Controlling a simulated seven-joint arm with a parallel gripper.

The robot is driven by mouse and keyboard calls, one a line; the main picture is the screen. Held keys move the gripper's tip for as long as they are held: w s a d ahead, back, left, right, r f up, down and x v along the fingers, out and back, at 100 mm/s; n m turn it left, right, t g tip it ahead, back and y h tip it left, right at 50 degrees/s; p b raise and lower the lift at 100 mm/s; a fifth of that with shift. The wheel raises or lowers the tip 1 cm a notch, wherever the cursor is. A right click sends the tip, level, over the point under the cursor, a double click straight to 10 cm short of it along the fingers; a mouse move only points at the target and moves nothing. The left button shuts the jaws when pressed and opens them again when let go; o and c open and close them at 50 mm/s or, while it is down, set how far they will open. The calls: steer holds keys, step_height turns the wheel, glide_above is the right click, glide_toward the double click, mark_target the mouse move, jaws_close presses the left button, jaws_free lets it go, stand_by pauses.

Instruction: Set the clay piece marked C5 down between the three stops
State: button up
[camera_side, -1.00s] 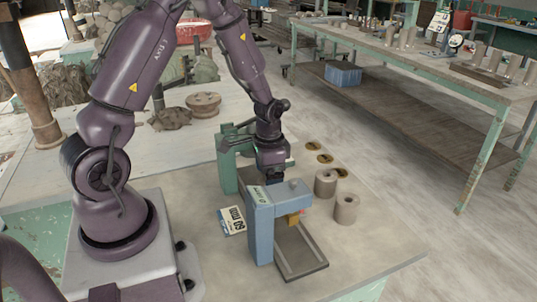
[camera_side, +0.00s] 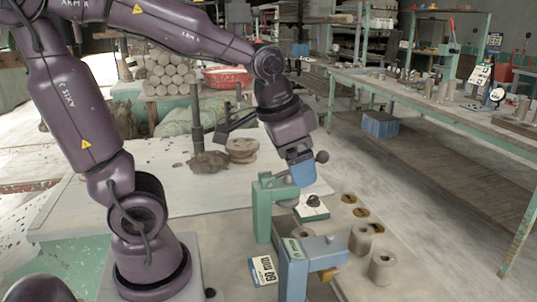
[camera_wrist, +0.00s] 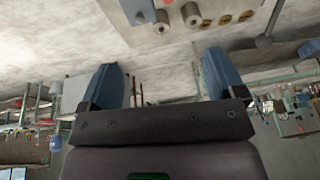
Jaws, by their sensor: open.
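My gripper (camera_side: 302,172) is raised above the green stand in the side view. In the wrist view its two blue fingers are wide apart with nothing between them (camera_wrist: 163,82). I cannot read a C5 mark on either. I cannot make out the three stops.
A green stand (camera_side: 263,210) and a blue stand (camera_side: 292,272) rise from the table. Several round ochre discs (camera_side: 361,212) lie by the right edge. A printed card (camera_side: 263,270) lies at left.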

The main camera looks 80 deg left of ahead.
steer(key=s+d+r+t, duration=0.1)
steer(key=s+d+r, duration=0.2)
steer(key=s, duration=0.2)
steer(key=shift+s+t+h, duration=0.3)
steer(key=shift+s+t, duration=0.05)
steer(key=shift+t, duration=0.05)
